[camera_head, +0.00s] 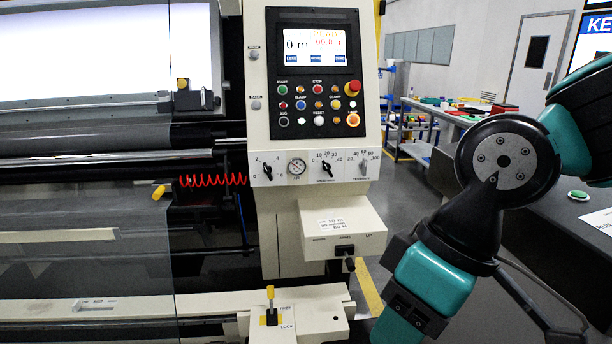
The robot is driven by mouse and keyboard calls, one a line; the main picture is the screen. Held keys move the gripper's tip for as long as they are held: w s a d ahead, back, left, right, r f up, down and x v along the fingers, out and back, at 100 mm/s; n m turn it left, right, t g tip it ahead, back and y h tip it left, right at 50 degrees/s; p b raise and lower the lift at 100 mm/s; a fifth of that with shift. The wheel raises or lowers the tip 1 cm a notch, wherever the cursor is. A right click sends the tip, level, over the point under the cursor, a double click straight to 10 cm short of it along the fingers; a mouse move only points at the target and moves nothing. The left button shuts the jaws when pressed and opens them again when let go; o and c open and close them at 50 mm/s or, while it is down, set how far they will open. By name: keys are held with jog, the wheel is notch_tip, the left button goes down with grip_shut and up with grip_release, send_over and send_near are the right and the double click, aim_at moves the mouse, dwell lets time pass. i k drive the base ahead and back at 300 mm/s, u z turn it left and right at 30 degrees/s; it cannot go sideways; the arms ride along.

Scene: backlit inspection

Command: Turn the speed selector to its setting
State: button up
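The cream control panel of the machine stands in the middle of the head view. Its lower strip carries a left dial knob (266,171) with a scale including 2 and 4, a middle dial knob (326,170) with a scale including 10, 20 and 40, and a right dial knob (363,169) with a higher scale. My arm comes in at the right and runs down past the bottom edge. My gripper is not in view.
A round gauge (296,167) sits between two knobs. Above are several push buttons, a red emergency stop (352,87) and a lit screen (312,46). Below, a box (342,232) with a blurred card and a black lever (348,262) juts out. A yellow-handled lever (270,293) stands lower.

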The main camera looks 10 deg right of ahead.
aim_at(326, 167)
jog(key=u, duration=0.45)
jog(key=k, duration=1.15)
jog(key=u, duration=1.1)
jog(key=i, duration=1.5)
jog(key=z, duration=1)
jog(key=i, duration=0.75)
jog(key=z, duration=0.8)
